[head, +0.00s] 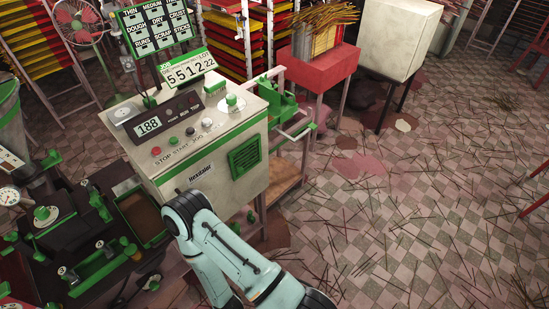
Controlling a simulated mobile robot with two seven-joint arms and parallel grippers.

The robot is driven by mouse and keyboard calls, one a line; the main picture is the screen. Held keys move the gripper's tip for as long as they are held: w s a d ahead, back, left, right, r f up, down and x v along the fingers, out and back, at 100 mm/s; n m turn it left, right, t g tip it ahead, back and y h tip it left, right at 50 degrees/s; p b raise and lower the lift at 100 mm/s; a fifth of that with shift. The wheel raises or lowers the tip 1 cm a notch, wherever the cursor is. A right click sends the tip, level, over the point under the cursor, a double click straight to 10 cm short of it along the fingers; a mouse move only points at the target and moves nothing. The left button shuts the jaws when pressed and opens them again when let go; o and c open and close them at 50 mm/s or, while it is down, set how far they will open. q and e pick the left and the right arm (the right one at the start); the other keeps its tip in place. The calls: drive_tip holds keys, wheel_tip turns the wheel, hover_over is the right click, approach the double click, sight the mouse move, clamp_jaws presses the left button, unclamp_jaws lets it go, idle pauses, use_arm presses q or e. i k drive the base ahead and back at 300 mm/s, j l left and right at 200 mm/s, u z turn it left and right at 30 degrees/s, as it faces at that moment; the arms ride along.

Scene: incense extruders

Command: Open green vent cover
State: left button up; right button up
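The green vent cover (245,157) is a slatted square panel on the front face of the beige control box (180,170). It appears to lie flat against the box. The "Hexitator" label is to its lower left. One of my pale blue arms reaches up from the bottom edge, with its dark rounded joint in front of the box's lower left part. No fingers show on it, and neither gripper is in view. The vent cover is not blocked by the arm.
A number display (188,75) and a sign board (155,28) stand above the box. Green-handled dark machinery (95,245) fills the lower left. A red stand (318,70) and a white cabinet (392,40) are behind. Open tiled floor with scattered sticks lies to the right.

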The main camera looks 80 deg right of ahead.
sight(241, 170)
drive_tip(key=z, duration=2.4)
